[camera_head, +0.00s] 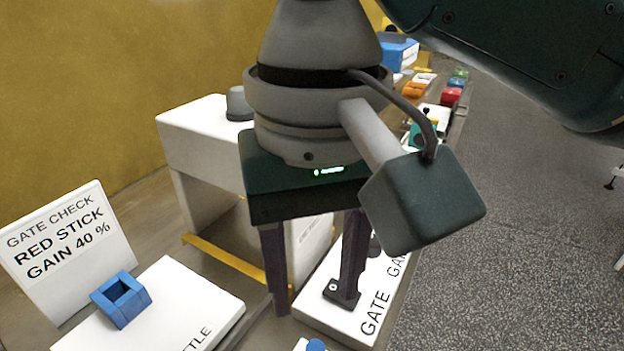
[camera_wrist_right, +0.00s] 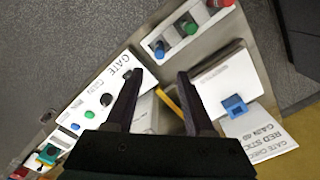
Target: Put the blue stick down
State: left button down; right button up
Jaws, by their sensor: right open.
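My right gripper (camera_head: 312,302) points down in the middle of the head view, its two dark fingers spread with nothing between them. It also shows open and empty in the right wrist view (camera_wrist_right: 158,78). A blue round-topped piece, probably the blue stick (camera_head: 315,345), is cut by the bottom edge of the head view. In the right wrist view, what looks like the same blue piece (camera_wrist_right: 159,50) stands on a white strip beside a green piece (camera_wrist_right: 190,28) and a red piece (camera_wrist_right: 219,3), beyond and apart from my fingertips. My left gripper is not in view.
A white plate lettered GATE (camera_head: 330,318) lies beside my right fingers. At left, a blue square socket (camera_head: 122,299) sits on a white block (camera_head: 215,304), before a sign reading RED STICK GAIN 40 % (camera_head: 68,245). A white housing (camera_head: 195,137) stands behind.

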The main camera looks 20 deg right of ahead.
jog(key=s+a+f+n+t+y, duration=0.2)
jog(key=s+a+f+n+y, duration=0.1)
jog(key=s+a+f+y, duration=0.15)
jog(key=s+d+f+h, duration=0.1)
jog(key=s+d+h, duration=0.1)
jog(key=s+d, duration=0.2)
jog(key=s+d+f+t+h, duration=0.1)
jog(key=s+d+h, duration=0.1)
jog(key=d, duration=0.8)
jog(key=shift+s+f+t, duration=0.2)
jog(key=shift+s+t, duration=0.1)
jog(key=shift+s, duration=0.55)
